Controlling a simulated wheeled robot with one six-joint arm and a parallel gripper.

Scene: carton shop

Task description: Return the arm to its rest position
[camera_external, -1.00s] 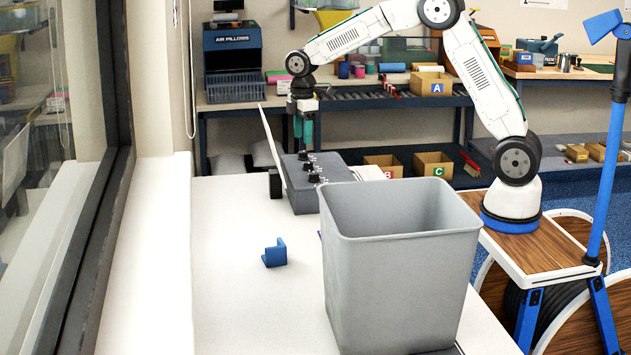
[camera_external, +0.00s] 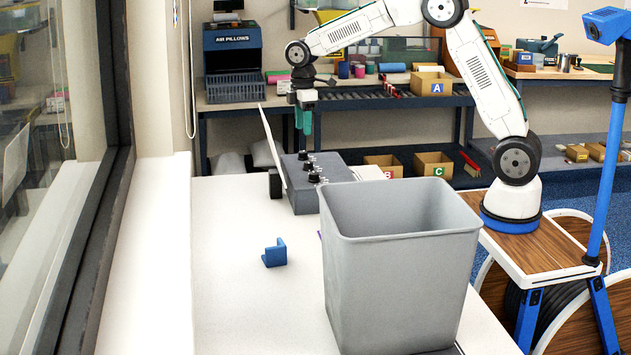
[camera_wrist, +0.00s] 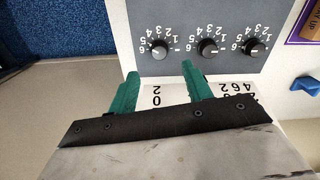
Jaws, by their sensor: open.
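My gripper (camera_external: 303,122) hangs at the end of my white arm, fingers pointing down, above the back end of the white table. Its green fingers also show in the wrist view (camera_wrist: 158,92). They are apart with nothing between them. A dark grey control box with black knobs (camera_external: 330,172) stands on the table just below and beyond the fingers. In the wrist view the control box (camera_wrist: 180,22) shows its numbered dials past the fingertips. Whether the fingers touch the box is hard to tell, but a gap seems to show.
A large grey bin (camera_external: 400,270) stands on the table in front of my arm. A small blue bracket (camera_external: 275,253) lies left of it. A white panel (camera_external: 270,150) leans beside the control box.

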